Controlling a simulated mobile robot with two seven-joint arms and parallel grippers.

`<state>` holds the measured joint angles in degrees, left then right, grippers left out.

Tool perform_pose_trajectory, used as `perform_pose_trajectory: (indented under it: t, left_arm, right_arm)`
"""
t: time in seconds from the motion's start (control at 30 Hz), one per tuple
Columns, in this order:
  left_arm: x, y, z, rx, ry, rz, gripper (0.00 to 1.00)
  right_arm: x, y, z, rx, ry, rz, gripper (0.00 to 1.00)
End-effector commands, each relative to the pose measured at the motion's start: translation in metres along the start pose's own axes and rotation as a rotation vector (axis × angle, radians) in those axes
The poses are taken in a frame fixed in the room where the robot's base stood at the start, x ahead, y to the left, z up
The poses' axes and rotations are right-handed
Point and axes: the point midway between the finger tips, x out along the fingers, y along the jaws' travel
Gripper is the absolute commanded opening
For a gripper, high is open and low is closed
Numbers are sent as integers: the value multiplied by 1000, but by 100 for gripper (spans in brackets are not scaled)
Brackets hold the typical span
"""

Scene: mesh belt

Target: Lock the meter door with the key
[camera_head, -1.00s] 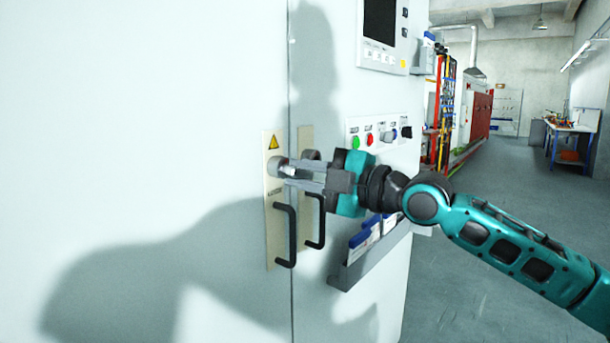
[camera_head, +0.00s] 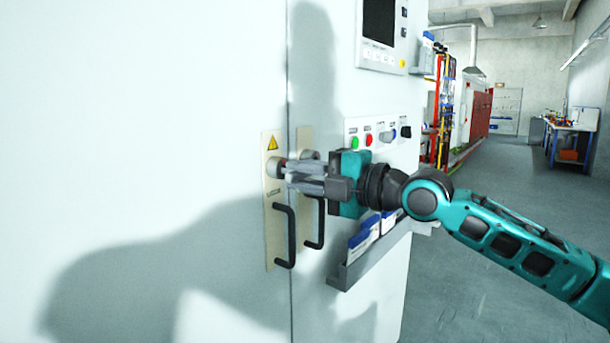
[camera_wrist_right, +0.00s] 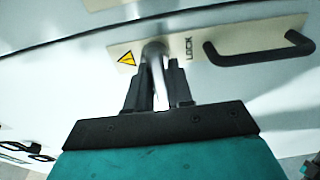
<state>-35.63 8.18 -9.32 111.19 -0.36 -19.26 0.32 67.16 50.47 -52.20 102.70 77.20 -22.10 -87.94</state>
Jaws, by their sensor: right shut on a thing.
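The grey-white meter door (camera_head: 200,90) fills the left of the head view and looks closed along its vertical seam. A cream lock plate (camera_head: 270,240) on it carries a yellow warning triangle, a round lock (camera_head: 275,167) and a black handle (camera_head: 288,235). My right gripper (camera_head: 289,176) is at the lock, its fingers pointing at the door. In the wrist view the gripper (camera_wrist_right: 158,95) is shut on a shiny metal key (camera_wrist_right: 159,78), whose far end meets the lock (camera_wrist_right: 154,48). The fingers hide most of the key in the head view. My left gripper is out of view.
A second plate with a black handle (camera_head: 319,225) is just right of the seam. Buttons and switches (camera_head: 378,136) and a document holder (camera_head: 365,257) are on the cabinet right of my gripper. Open floor and a workbench (camera_head: 570,140) lie farther right.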

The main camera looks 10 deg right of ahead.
Motion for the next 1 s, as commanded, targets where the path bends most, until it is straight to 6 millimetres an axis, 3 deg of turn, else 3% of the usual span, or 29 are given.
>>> perform_pose_trajectory:
  t: [0.07,0.1,0.37,0.73,1.0]
  left_arm:
    - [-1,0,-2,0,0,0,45]
    - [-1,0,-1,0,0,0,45]
    - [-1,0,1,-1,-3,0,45]
    - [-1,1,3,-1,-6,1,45]
    - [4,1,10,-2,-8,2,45]
  right_arm:
    - [3,-2,-6,4,14,-5,0]
    - [3,-2,-6,3,14,-4,25]
    - [2,-1,-3,2,7,-2,50]
    - [-5,-2,-1,2,2,-1,51]
    - [-51,-4,0,1,0,-3,51]
